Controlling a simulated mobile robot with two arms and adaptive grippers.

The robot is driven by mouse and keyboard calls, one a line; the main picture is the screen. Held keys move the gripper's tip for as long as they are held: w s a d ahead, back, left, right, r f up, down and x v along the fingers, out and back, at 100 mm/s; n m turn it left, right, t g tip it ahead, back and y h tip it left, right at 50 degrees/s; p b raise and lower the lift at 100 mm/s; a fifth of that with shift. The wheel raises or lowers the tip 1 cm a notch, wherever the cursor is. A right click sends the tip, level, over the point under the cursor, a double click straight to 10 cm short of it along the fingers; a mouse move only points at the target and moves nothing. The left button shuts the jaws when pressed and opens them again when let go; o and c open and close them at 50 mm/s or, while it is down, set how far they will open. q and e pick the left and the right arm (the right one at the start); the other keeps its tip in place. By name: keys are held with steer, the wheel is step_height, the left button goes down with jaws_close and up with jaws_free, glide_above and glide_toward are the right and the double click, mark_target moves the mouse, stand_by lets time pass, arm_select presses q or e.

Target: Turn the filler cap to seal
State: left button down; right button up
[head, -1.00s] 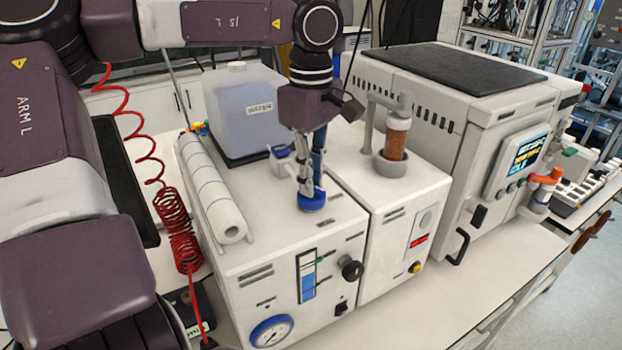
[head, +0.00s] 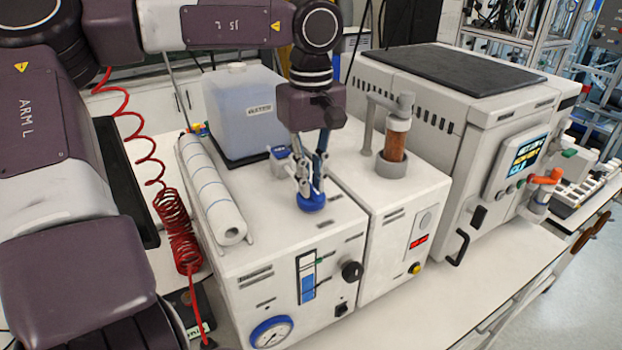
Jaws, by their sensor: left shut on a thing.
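The blue filler cap (head: 311,202) sits on top of the white bench unit (head: 290,235), near its right edge. My left gripper (head: 310,193) points down from above with its fingers shut on the cap. The fingers hide part of the cap's upper side, so I cannot tell how far it is turned. My right gripper is not in view.
A water container (head: 245,110) stands behind, with a paper roll (head: 212,190) to the left. A brown-filled column (head: 396,142) stands on the right-hand unit. A large reactor cabinet (head: 465,105) is further right. A red coiled hose (head: 176,220) hangs at left.

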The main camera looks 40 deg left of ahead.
arm_select(q)
steer(key=c, duration=2)
jaws_free()
step_height(320, 180, up, 12)
steer(key=shift+f, duration=0.1)
